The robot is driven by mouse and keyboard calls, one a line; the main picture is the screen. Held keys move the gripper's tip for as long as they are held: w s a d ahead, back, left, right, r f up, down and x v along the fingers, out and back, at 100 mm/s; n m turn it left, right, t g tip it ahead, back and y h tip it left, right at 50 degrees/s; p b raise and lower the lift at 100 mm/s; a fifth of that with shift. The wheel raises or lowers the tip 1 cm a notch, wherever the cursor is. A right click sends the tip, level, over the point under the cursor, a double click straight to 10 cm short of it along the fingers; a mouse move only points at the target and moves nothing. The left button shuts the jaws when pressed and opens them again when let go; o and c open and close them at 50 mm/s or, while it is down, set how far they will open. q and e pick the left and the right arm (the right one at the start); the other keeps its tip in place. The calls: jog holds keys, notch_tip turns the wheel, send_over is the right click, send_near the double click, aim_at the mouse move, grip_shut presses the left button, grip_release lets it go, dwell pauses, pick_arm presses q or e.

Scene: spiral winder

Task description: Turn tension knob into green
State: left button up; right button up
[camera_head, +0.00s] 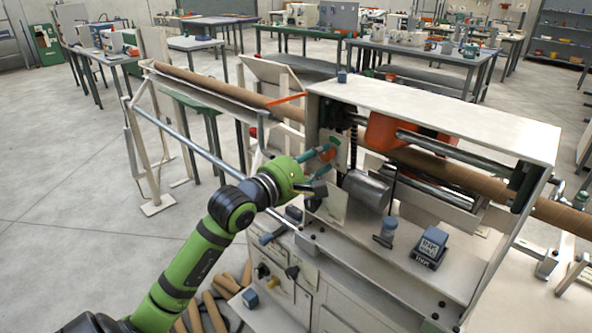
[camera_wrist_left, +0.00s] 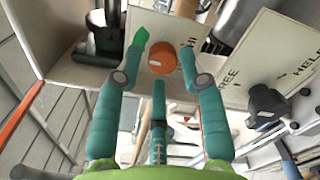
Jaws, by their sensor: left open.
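An orange round knob (camera_wrist_left: 163,60) sits on a pale panel (camera_wrist_left: 186,22) of the winder. It also shows in the head view (camera_head: 328,155), partly covered by a finger. My left gripper (camera_wrist_left: 164,58) is open, with teal fingers either side of the knob. Whether they touch it I cannot tell. In the head view my left gripper (camera_head: 321,168) is at the panel on the machine's left end. A black knob (camera_wrist_left: 266,104) is on a neighbouring plate lettered FREE and HELD. My right gripper is not in view.
The winder's white top cover (camera_head: 440,110) overhangs the panel. A metal cylinder (camera_head: 367,190) is close right of my gripper. A long brown tube (camera_head: 215,88) runs through the machine. A blue-grey block (camera_head: 431,244) stands on the front ledge. The floor at left is clear.

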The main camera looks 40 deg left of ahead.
pick_arm(q)
jog(key=s, duration=0.9)
jog(key=shift+a+r, duration=0.15)
jog(key=shift+a, duration=0.1)
jog(key=shift+w, duration=0.1)
